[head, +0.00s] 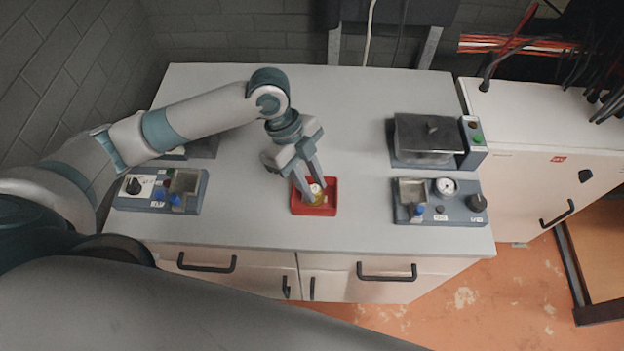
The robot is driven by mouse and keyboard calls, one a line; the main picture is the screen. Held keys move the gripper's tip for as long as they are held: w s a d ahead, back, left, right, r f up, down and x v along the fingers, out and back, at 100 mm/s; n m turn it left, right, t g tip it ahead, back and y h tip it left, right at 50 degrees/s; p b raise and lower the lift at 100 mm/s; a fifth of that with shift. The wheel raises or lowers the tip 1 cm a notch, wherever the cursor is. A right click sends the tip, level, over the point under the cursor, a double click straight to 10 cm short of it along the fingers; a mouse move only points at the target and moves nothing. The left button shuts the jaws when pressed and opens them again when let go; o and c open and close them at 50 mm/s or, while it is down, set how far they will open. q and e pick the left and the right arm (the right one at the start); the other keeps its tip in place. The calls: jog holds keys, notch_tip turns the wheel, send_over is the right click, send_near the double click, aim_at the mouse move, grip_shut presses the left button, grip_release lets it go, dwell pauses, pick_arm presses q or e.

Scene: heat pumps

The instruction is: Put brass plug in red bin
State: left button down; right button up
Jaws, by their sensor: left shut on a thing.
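The red bin (328,209) is a small tray on the grey worktop, near its front edge and about the middle. My left gripper (311,192) points down over the bin, with its fingertips at the bin's opening. It is shut on the brass plug (319,194), a small yellowish piece between the fingers. The plug is at or just above the bin's inside; I cannot tell whether it touches the floor of the bin. The fingers partly hide the plug and the bin's left side. My right gripper is not in view.
A control panel (158,192) stands left of the bin, partly near my arm. To the right are a panel with a gauge (445,186) and a lidded unit (428,135) behind it. The worktop (350,120) is clear between them.

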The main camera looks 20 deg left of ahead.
pick_arm(q)
jog(key=shift+f, duration=0.1)
jog(key=c, duration=1.7)
grip_release()
jog(key=shift+c, duration=0.2)
jog(key=b+v, duration=0.3)
jog(key=v, duration=0.9)
